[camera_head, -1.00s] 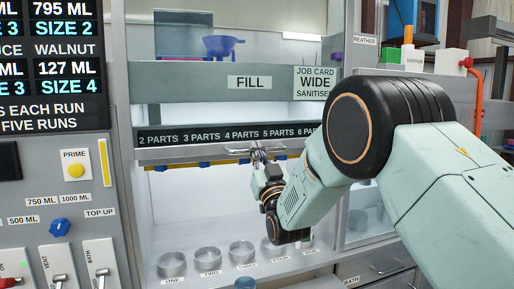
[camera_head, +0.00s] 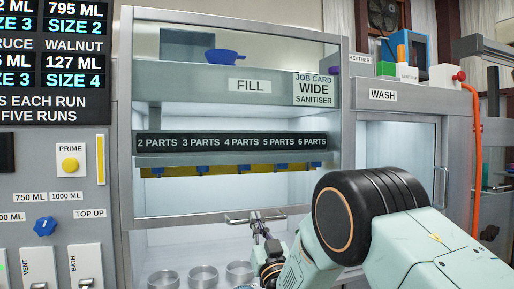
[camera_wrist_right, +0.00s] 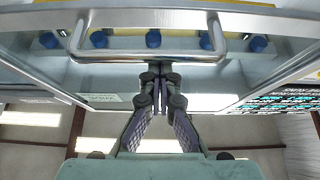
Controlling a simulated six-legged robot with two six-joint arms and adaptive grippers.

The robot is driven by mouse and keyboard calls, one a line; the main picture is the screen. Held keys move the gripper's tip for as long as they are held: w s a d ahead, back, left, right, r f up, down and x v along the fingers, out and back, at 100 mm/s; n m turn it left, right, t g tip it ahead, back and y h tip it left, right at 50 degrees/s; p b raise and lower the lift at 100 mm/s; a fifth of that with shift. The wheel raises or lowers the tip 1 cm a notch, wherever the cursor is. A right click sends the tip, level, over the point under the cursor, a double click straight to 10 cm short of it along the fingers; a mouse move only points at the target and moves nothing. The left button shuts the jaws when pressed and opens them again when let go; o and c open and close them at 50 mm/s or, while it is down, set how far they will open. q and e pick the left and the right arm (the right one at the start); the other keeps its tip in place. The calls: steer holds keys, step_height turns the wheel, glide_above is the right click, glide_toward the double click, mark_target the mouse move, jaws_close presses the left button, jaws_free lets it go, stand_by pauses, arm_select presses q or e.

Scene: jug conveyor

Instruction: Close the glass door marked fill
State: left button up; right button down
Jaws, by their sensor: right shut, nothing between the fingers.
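The glass door marked fill (camera_head: 232,215) is a sliding pane with a metal bottom rail and a bar handle (camera_head: 236,221). Its rail hangs well below the parts strip, and an open gap shows under it. In the right wrist view the bar handle (camera_wrist_right: 150,57) spans the top, with blue nozzles behind it. My right gripper (camera_head: 256,218) is at the handle, near the middle of the rail. In the wrist view its fingers (camera_wrist_right: 160,78) are together and empty, with the tips at the bar; I cannot tell if they touch it. My left gripper is not in view.
Metal basins (camera_head: 203,275) stand on the floor of the fill bay under the door. A wash cabinet (camera_head: 400,150) with its own handle is to the right, beside an orange hose (camera_head: 477,170). The control panel (camera_head: 50,190) is on the left.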

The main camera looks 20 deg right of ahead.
steer(key=shift+f+b, duration=0.3)
steer(key=shift+f, duration=0.45)
steer(key=shift+r, duration=0.1)
